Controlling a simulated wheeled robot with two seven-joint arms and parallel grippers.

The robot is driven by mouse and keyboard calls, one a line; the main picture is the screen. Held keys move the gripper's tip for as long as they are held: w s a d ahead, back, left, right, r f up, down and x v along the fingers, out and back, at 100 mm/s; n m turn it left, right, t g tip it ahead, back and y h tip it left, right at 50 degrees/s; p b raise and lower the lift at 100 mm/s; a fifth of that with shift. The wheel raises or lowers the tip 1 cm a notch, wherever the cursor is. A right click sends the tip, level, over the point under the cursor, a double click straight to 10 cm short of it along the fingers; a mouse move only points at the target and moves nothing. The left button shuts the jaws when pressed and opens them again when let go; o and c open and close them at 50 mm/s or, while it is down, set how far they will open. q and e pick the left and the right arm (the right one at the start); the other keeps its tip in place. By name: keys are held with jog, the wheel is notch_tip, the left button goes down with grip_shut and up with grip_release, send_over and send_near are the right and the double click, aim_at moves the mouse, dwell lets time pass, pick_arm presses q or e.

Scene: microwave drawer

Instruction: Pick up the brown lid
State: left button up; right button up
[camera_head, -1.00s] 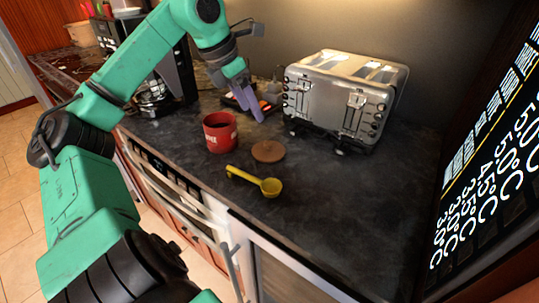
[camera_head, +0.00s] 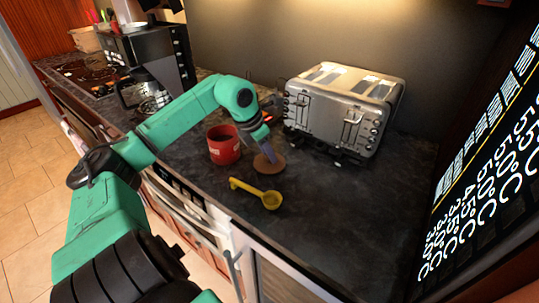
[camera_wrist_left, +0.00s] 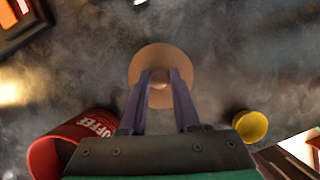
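The brown lid (camera_head: 277,165) is a flat round disc lying on the dark counter. It also shows in the left wrist view (camera_wrist_left: 161,55), with a small round knob at its middle. My left gripper (camera_head: 270,157) is just above the lid, pointing down at it. In the left wrist view the two purple fingers (camera_wrist_left: 158,78) are apart, on either side of the knob. I cannot tell whether they touch it. My right gripper is not in view.
A red coffee mug (camera_head: 223,146) stands just left of the lid. A yellow scoop (camera_head: 268,199) lies in front of it. A silver toaster (camera_head: 343,112) stands behind to the right. The counter (camera_head: 340,210) is clear at the front right.

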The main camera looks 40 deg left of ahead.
pick_arm(q)
grip_shut()
